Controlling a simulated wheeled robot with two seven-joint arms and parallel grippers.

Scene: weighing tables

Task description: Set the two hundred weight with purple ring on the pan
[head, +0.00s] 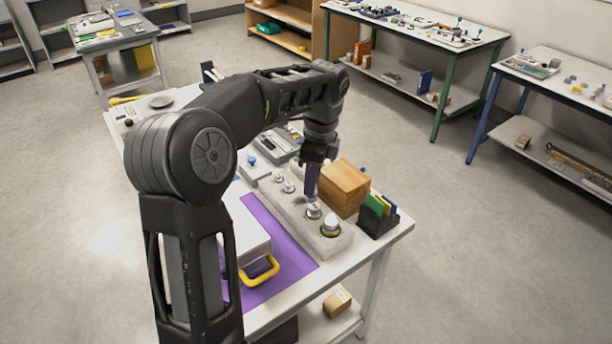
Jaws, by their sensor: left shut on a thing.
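My left gripper (312,190) points straight down over the pale weight block (270,195) on the near table. It is shut on a metal weight (314,211) near the right end of the block, and the weight still appears to be at its seat. A purple ring on it is too small to make out. A larger metal weight (331,224) stands just to its right, and smaller ones (289,187) stand to the left. A round grey pan (161,101) is at the table's far left end, behind my arm. My right gripper is not in view.
A wooden box (344,187) stands close behind the gripper, with a dark holder of coloured cards (378,214) to its right. Grey instruments (272,146) stand behind the block.

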